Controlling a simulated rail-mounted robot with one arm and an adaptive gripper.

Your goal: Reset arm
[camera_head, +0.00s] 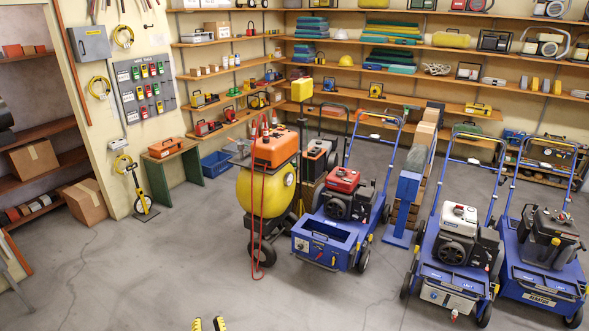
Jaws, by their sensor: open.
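My gripper (208,324) shows only as two yellow-and-black fingertips at the bottom edge of the head view, left of centre. The fingertips stand apart with bare floor visible between them. Nothing is held between them. The rest of my gripper and the arm are outside the picture. The fingertips appear over open grey floor (170,270) and well apart from the machines.
Blue aerators stand in a row at right: one with a red engine (344,196), one with a white-topped engine (458,237), one dark-engined (546,245). A yellow tank unit (262,190) stands left of them. A green bench (177,170) is by the wall. Floor at front left is clear.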

